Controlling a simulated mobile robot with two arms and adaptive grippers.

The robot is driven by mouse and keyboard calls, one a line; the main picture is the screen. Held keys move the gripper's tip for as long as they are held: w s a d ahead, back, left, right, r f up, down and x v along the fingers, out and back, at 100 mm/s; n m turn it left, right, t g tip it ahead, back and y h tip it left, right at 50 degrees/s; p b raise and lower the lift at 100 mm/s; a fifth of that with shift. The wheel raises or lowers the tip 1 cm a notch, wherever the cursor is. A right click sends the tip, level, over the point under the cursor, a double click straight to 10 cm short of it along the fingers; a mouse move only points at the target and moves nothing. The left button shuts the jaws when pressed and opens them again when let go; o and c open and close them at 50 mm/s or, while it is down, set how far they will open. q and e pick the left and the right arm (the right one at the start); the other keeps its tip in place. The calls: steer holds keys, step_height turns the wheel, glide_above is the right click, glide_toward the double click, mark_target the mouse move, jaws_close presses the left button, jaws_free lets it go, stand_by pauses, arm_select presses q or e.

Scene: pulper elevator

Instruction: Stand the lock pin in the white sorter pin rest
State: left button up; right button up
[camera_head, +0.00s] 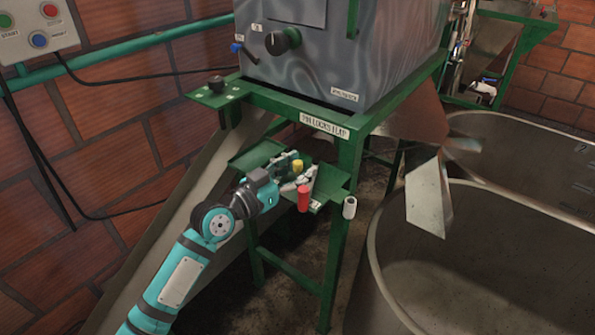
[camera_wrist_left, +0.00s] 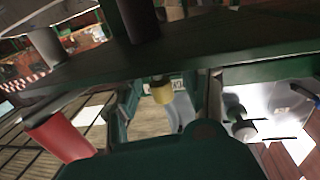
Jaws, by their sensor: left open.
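A small white cylinder (camera_head: 349,207), which looks like the white sorter pin rest, stands upright at the right front corner of the green stand. A pale cylinder also shows at the upper left in the left wrist view (camera_wrist_left: 45,46). My left gripper (camera_head: 297,172) is open over the green shelf. A yellow piece (camera_head: 298,164) shows between or just behind its fingers; it is also central in the left wrist view (camera_wrist_left: 162,92). I cannot tell whether this is part of the lock pin or whether the fingers touch it. My right gripper is out of view.
A red cylinder (camera_head: 303,198) stands close beside my left gripper, between it and the white cylinder. The green shelf (camera_head: 253,156) hangs below the grey machine (camera_head: 330,50). A sloping metal chute lies at left and a large grey tub (camera_head: 480,200) at right.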

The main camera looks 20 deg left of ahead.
arm_select(q)
jaws_close()
steer(key=shift+f, duration=0.1)
stand_by(0.6)
